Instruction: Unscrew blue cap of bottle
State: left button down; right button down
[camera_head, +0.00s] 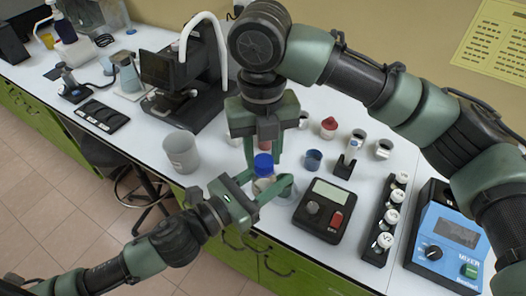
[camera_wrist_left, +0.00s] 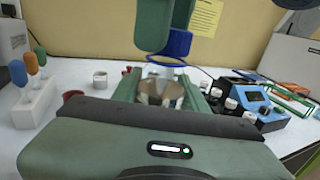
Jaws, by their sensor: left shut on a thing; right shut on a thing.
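The bottle (camera_head: 263,184) stands upright near the front edge of the white table, with its blue cap (camera_head: 264,165) at the top. My left gripper (camera_head: 266,189) comes in from the lower left and is shut around the bottle's body. My right gripper (camera_head: 263,161) points down from above and is shut on the blue cap. In the left wrist view the cap (camera_wrist_left: 180,48) shows as a blue band at the right gripper's finger, above the pale bottle (camera_wrist_left: 160,90). I cannot tell whether the cap is still touching the bottle neck.
A grey beaker (camera_head: 181,153) stands left of the bottle. A blue cup (camera_head: 313,160) and a black device with a display (camera_head: 325,208) are close on the right. A vial rack (camera_head: 386,222) and a blue mixer (camera_head: 450,238) are farther right. A microscope-like machine (camera_head: 185,80) stands behind left.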

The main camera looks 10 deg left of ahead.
pick_arm(q)
jog(key=shift+s+d, duration=0.15)
pick_arm(e)
jog(key=shift+w+r, duration=0.15)
pick_arm(q)
jog(key=shift+f, duration=0.1)
pick_arm(e)
jog(key=shift+r, duration=0.95)
